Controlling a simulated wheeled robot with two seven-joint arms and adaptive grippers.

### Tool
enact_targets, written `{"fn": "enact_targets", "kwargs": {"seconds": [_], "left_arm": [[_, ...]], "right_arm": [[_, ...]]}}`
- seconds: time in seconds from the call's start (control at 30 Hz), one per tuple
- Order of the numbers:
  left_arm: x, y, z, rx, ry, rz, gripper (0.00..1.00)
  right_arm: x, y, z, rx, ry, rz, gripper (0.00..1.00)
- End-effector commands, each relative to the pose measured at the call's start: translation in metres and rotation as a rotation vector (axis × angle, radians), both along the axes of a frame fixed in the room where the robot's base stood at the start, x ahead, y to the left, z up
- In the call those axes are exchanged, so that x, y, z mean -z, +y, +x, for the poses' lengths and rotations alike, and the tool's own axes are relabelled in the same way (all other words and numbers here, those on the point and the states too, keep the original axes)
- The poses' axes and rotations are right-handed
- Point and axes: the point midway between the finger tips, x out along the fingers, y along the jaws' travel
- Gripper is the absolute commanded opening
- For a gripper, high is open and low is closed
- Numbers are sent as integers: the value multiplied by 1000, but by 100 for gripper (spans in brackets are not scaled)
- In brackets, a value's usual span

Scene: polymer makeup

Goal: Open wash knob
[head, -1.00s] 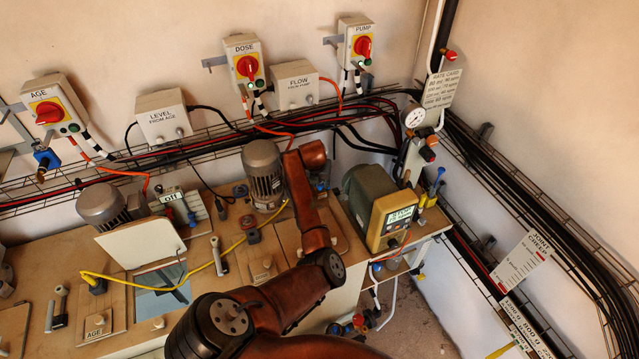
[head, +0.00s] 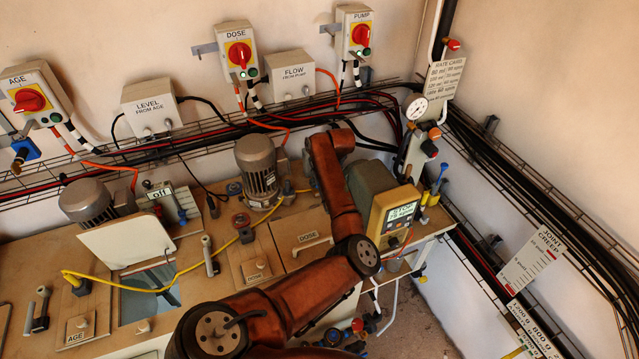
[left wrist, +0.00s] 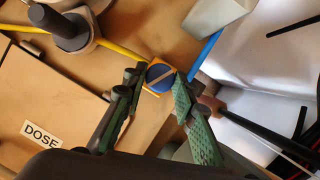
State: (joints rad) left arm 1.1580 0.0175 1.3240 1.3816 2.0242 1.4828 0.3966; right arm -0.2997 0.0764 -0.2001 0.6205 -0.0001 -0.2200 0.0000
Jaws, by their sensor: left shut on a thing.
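A round blue knob (left wrist: 160,77) with an orange-brown bar across it sits on an orange base in the left wrist view; no label on it can be read, so I cannot confirm it is the wash knob. My left gripper (left wrist: 160,80) has its two green-padded fingers closed against the sides of this knob. In the head view my arm reaches over the bench between the grey motor (head: 257,170) and the yellow-fronted pump (head: 393,214). My arm hides the knob and the fingertips there. My right gripper is not in view.
A yellow hose (left wrist: 118,52) and a blue hose (left wrist: 206,52) run close to the fingers. The DOSE lid (head: 300,238) lies beside my arm. The AGE (head: 30,98), DOSE (head: 238,52) and PUMP (head: 355,32) switch boxes are on the wall. Cable trays run along both walls.

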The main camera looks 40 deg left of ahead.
Motion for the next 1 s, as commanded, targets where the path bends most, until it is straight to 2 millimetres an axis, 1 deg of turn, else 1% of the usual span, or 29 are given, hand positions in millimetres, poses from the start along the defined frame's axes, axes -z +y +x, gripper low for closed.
{"fn": "enact_targets", "kwargs": {"seconds": [0.03,0.3,0.53,0.93,0.97,1.0], "left_arm": [[3,0,2,-31,-1,0,1],[2,0,2,-157,0,0,1],[1,0,2,-198,0,-1,1],[0,0,2,-204,0,-1,1],[0,0,2,-204,0,-1,27],[0,0,2,-204,0,-1,30]], "right_arm": [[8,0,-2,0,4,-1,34],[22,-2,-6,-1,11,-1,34],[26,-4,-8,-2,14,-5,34],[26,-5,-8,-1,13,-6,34],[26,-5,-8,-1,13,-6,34],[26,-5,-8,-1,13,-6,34]]}}
